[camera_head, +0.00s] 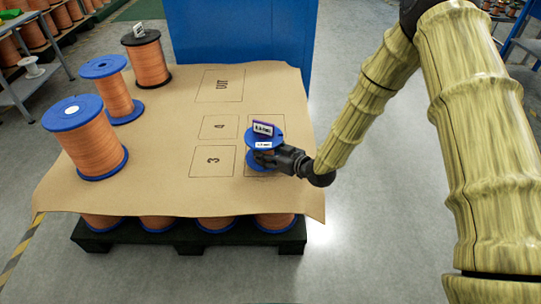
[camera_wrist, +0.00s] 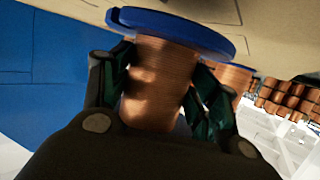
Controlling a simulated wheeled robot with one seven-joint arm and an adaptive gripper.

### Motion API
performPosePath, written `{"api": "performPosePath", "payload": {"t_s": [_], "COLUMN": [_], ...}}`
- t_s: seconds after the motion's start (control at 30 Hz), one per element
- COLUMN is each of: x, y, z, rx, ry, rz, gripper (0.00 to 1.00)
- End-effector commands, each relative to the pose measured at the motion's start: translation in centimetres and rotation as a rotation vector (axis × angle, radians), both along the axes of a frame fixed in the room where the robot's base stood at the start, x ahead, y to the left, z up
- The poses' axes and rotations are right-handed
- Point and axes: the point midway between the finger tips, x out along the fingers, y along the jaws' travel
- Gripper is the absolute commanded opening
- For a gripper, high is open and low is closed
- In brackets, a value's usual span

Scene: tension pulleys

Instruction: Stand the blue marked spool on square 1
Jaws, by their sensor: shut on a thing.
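The small blue marked spool (camera_head: 263,137) has blue flanges, copper winding and a white-and-purple tag on top. My gripper (camera_head: 268,158) reaches in from the right and is shut on it. In the wrist view the fingers lie on both sides of the copper winding of the spool (camera_wrist: 158,85), under a blue flange. The spool looks upright, over the two right-hand squares. It covers much of them, and no number on them is readable. The lower right square (camera_head: 252,172) shows only in part. I cannot tell whether the spool touches the paper.
Brown paper (camera_head: 160,190) covers the table. Squares 3 (camera_head: 213,172), 4 (camera_head: 219,119) and OUT (camera_head: 221,97) are empty. Two larger blue-flanged spools (camera_head: 88,140) (camera_head: 112,92) and a black-flanged tagged spool (camera_head: 148,62) stand at left. A blue panel (camera_head: 240,32) rises behind.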

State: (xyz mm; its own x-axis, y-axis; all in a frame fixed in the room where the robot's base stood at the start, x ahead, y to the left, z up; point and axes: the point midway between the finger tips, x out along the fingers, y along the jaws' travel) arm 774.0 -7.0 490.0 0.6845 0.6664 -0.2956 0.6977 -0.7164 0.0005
Motion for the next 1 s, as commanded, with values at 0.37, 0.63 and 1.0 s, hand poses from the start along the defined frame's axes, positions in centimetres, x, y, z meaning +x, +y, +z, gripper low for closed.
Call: {"api": "performPosePath", "payload": {"t_s": [0.37,0.63,1.0], "x": [2.9,3.4,3.5], "y": [-0.6,-0.7,-0.7], "z": [-0.2,-3.0,-3.7], "rx": [0.001,0.001,0.001], "ry": [-0.003,0.000,-0.003], "rz": [-0.001,-0.001,-0.001], "gripper": [0.15,0.15,0.15]}}
